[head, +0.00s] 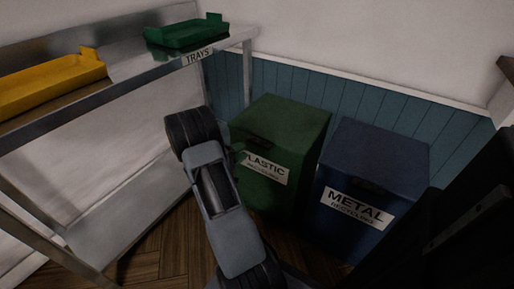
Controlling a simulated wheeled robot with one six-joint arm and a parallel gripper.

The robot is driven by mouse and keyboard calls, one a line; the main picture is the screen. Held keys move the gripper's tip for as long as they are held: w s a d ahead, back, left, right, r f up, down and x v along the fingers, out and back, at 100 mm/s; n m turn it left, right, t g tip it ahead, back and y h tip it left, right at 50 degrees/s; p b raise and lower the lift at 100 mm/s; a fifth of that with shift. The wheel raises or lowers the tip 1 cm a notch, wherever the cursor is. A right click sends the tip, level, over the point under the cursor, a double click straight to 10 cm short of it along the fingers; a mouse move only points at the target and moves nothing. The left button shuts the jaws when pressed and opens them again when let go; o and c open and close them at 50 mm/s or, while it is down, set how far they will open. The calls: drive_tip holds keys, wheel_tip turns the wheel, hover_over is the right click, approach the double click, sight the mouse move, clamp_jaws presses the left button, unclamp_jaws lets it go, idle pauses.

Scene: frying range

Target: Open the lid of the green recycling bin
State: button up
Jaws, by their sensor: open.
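The green recycling bin (305,169) stands against the blue panelled wall in the head view, with a white PLASTIC label on its front. Its lid (285,118) lies flat and closed, with a dark handle recess near the front edge. My arm reaches up in front of the bin's left side. The arm hides the bin's left front.
A blue METAL bin (378,155) stands close to the right of the green one. A metal shelf (128,72) marked TRAYS stands at left, with a yellow tray (50,84) and a green tray (187,34). Wooden floor (165,250) shows between shelf and bins.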

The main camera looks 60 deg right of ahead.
sight(256, 144)
drive_tip(key=b+x, duration=0.2)
drive_tip(key=x, duration=0.6)
drive_tip(key=shift+c, duration=0.4)
clamp_jaws()
